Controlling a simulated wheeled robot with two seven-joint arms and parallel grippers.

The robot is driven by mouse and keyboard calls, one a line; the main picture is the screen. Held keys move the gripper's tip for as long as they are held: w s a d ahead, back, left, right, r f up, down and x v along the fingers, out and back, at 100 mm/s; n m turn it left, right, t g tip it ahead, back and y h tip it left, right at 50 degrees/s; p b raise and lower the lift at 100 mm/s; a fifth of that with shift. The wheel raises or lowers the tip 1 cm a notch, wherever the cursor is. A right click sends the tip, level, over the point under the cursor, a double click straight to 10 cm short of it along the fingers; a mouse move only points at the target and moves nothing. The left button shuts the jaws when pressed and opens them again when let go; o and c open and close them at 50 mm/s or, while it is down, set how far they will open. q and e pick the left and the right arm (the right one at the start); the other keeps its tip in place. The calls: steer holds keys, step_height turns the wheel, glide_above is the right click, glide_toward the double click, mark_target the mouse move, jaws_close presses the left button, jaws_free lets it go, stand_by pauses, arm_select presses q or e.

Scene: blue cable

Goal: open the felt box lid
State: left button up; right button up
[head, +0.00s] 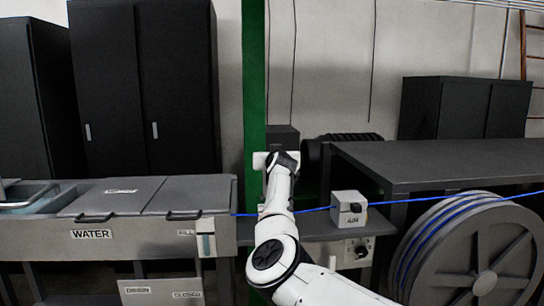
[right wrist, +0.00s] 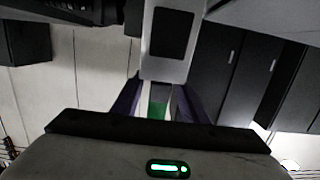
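A small pale box (head: 349,209) with a dark front fitting and a label too small to read stands on the shelf right of my right arm. It looks like the felt box, and its top looks closed. The blue cable (head: 309,211) runs to it from the left. My right gripper (head: 262,162) is raised in front of the green post, left of and above the box, apart from it. In the right wrist view its dark fingers (right wrist: 157,104) are spread, with a green patch visible between them. A white block with a black panel (right wrist: 172,35) is beyond them; I cannot tell what it is. My left gripper is out of view.
A grey table (head: 450,160) stands right of the box, with a large cable reel (head: 478,255) below it. The green post (head: 253,75) rises behind my arm. A water trough (head: 110,235) with handled lids is at left. Dark cabinets (head: 145,90) stand behind.

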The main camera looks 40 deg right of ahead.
steer(key=shift+a+f, duration=0.1)
steer(key=shift+a, duration=0.05)
steer(key=shift+s+a, duration=0.25)
steer(key=shift+s, duration=0.05)
steer(key=b+v, duration=0.2)
steer(key=v, duration=0.7)
steer(key=shift+s+b, duration=0.25)
steer(key=shift+b, duration=0.1)
steer(key=shift+r, duration=0.2)
